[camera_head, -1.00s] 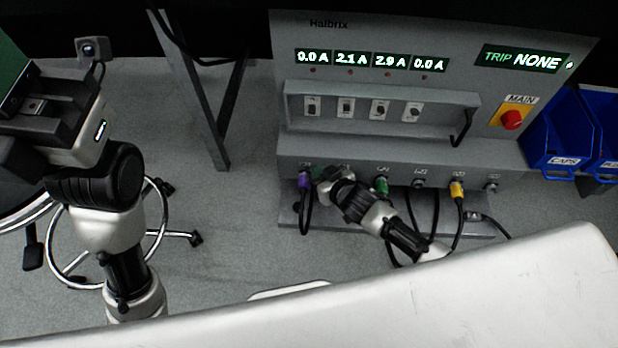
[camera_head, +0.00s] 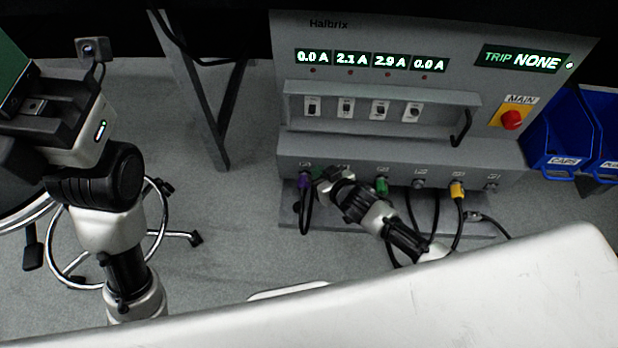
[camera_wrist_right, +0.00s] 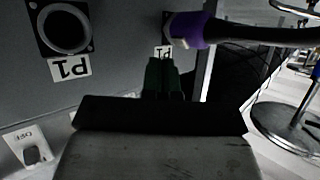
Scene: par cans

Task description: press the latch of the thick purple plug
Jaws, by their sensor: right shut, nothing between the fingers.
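The thick purple plug (camera_head: 304,182) sits in a socket at the left end of the panel's lower front, with its black cable hanging down. In the right wrist view the purple plug (camera_wrist_right: 188,30) is at the top, its cable running right. My right gripper (camera_head: 322,176) is just right of it. In the right wrist view its dark fingertips (camera_wrist_right: 163,70) are shut and empty, just below the plug in the picture. I cannot tell whether they touch it, and its latch is not clear. My left gripper (camera_head: 45,112) is at the far left, its fingertips unclear.
A green plug (camera_head: 382,186) and a yellow plug (camera_head: 457,190) sit farther right in the panel (camera_head: 400,155). Their cables hang close to my right arm. An empty socket (camera_wrist_right: 65,28) shows beside the purple plug. Blue bins (camera_head: 560,140) stand at the right.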

